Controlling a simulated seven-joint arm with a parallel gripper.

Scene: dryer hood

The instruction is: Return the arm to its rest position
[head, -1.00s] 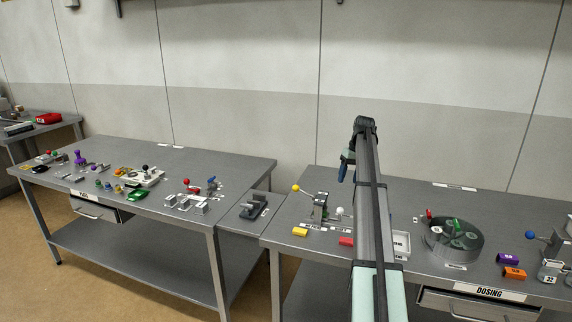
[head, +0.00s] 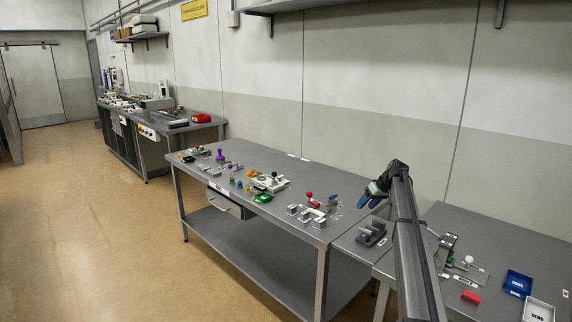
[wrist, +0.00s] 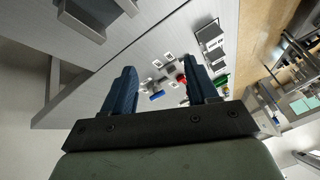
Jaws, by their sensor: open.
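My gripper (head: 372,194) is at the end of my raised arm, above the right-hand part of the benches in the head view. Its two blue fingers are apart with nothing between them in the wrist view (wrist: 160,92). Beyond the fingers, the wrist view shows a tabletop with a red-knobbed part (wrist: 181,78) and a blue part (wrist: 157,96). No touch between the gripper and any object shows.
A grey fixture (head: 371,234) stands on the small table below my gripper. The middle bench (head: 240,152) carries several levers and knobs. Open floor (head: 110,220) lies left.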

